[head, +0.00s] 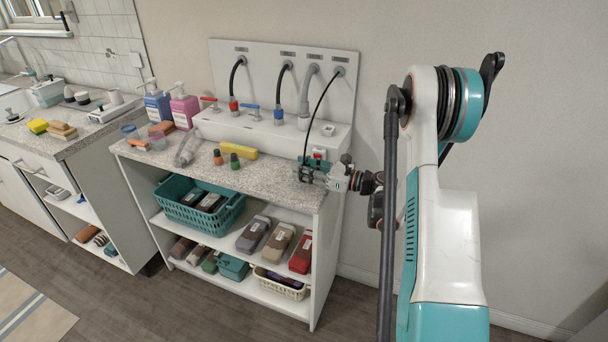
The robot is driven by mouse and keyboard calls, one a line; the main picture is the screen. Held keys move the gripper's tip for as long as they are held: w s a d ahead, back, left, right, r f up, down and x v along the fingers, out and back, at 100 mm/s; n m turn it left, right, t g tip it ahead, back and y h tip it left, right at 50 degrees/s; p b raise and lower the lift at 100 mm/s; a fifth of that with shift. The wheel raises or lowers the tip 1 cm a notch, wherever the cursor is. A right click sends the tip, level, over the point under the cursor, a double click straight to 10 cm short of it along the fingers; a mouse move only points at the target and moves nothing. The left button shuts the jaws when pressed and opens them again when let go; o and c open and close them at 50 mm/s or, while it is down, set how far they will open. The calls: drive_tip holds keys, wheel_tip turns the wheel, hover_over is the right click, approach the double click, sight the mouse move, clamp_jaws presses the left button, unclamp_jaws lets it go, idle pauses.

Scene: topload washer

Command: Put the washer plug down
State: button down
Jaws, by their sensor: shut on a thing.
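The washer plug's black cord (316,112) hangs from the rightmost outlet of the white back panel (262,60) and runs down to my gripper. My gripper (305,174) is shut on the washer plug at the right end of the speckled countertop (205,174). The jaws hide most of the plug, so its exact shape and tilt cannot be told. Whether the plug touches the countertop cannot be told.
A yellow block (238,150), small orange and green bottles (235,161) and a grey hose end (185,150) lie left of my gripper. Blue (157,105) and pink (184,108) pump bottles stand further left. The countertop's front middle is clear.

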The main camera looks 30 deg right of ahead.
drive_tip(key=shift+f, duration=0.45)
drive_tip(key=shift+f, duration=0.1)
drive_tip(key=c, duration=1.2)
unclamp_jaws()
drive_tip(key=shift+s+d, duration=0.2)
drive_tip(key=p+v, duration=0.3)
drive_tip(key=v, duration=0.8)
drive_tip(key=shift+s+d+p, duration=0.1)
drive_tip(key=shift+s+p, duration=0.1)
drive_tip(key=shift+p, duration=0.2)
